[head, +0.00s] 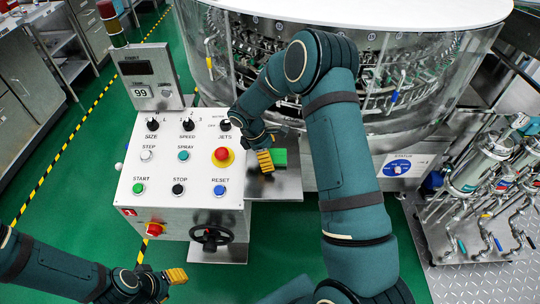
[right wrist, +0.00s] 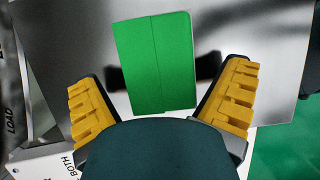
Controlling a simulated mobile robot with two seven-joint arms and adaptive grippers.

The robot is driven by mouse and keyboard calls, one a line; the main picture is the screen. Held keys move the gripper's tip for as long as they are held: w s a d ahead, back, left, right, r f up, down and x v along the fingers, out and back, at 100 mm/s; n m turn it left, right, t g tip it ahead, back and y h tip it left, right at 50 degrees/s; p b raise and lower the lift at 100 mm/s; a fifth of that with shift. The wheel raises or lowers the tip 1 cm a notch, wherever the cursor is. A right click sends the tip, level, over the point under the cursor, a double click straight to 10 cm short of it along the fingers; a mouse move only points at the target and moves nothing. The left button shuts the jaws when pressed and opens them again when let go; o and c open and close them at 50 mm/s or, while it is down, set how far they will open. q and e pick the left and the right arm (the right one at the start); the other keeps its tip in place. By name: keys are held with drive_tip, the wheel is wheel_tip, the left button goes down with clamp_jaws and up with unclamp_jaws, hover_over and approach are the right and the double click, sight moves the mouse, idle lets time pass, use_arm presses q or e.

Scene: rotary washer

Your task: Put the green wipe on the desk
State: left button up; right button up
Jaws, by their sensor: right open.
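The green wipe (head: 280,157) lies flat on a shiny metal shelf (head: 285,187) beside the control panel. In the right wrist view the wipe (right wrist: 155,62) is a folded green rectangle lying between and beyond my fingers. My right gripper (head: 265,160) is open just above the shelf, at the wipe's left side in the head view. Its two yellow fingers (right wrist: 160,88) are spread on either side of the wipe, apart from it. My left gripper (head: 174,277) hangs at the lower left, away from the wipe; its opening is unclear.
The white control panel (head: 137,205) with buttons, knobs and a black handwheel (head: 210,237) stands left of the shelf. The glass-walled rotary washer (head: 340,60) is behind. Piping on a cart (head: 480,175) stands at right. Grey cabinets (head: 20,100) stand at far left; green floor lies between.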

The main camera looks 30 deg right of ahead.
drive_tip(key=shift+r, duration=0.25)
drive_tip(key=p+v, duration=0.2)
drive_tip(key=v, duration=1)
drive_tip(key=shift+f, duration=0.15)
